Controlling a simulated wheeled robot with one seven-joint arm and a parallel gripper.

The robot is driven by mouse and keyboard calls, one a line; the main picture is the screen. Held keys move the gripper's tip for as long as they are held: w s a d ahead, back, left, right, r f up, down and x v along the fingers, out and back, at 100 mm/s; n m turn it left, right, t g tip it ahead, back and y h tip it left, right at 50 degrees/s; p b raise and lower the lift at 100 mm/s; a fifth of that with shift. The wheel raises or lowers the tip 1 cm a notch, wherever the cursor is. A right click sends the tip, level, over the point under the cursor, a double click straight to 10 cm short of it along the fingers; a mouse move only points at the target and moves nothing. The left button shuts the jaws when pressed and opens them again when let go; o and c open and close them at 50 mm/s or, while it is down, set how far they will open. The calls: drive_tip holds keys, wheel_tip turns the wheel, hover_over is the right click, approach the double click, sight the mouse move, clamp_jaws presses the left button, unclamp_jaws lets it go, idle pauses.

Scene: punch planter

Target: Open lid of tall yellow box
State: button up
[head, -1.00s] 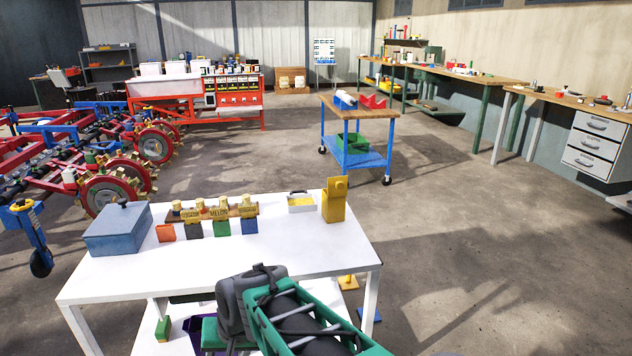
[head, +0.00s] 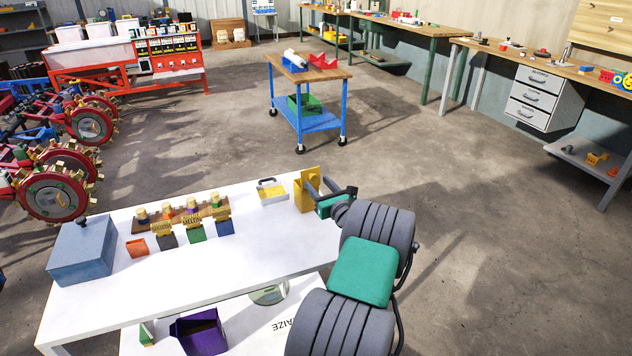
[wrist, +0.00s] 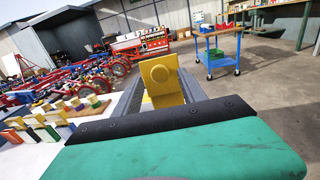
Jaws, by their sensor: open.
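The tall yellow box (head: 302,198) stands at the right end of the white table. A yellow plate with a round knob rises upright at its top, and it shows in the wrist view (wrist: 160,73) straight ahead. In the wrist view my gripper's fingers (wrist: 160,80) stand either side of the yellow plate and knob. Whether they touch it is unclear.
A purple bin (head: 200,332) sits below. A blue cart (head: 318,122) stands beyond, with clear floor between.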

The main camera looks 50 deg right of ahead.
drive_tip(key=shift+x, duration=0.85)
drive_tip(key=shift+r, duration=0.1)
drive_tip(key=shift+c, duration=0.3)
clamp_jaws()
idle(0.4)
